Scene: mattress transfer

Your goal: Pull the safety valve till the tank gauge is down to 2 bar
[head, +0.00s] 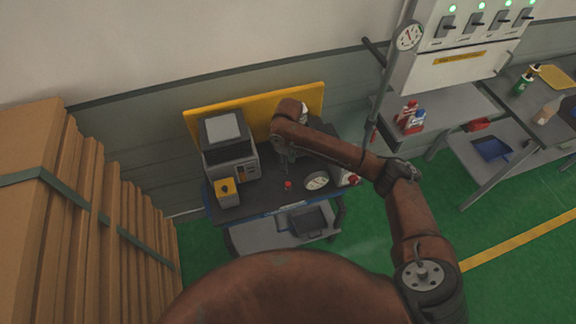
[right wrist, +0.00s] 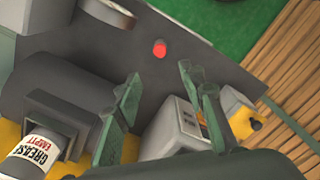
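A small red knob (head: 288,185) sits on the dark top of the blue-edged cart (head: 265,212). A round white gauge (head: 317,180) is just right of it; its reading is too small to tell. My right gripper (head: 286,165) points down over the cart, close to the red knob. In the right wrist view its two green fingers (right wrist: 158,74) are apart with nothing between them, and the red knob (right wrist: 159,49) lies just beyond the tips. A dark grey cylinder (right wrist: 70,65), perhaps the tank, is at the left there. My left gripper is out of view.
A grey machine (head: 228,145) and a yellow box (head: 227,190) stand on the cart's left. Cardboard stacks (head: 60,200) fill the left. A wall gauge (head: 408,37) and a bench (head: 450,105) are at right.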

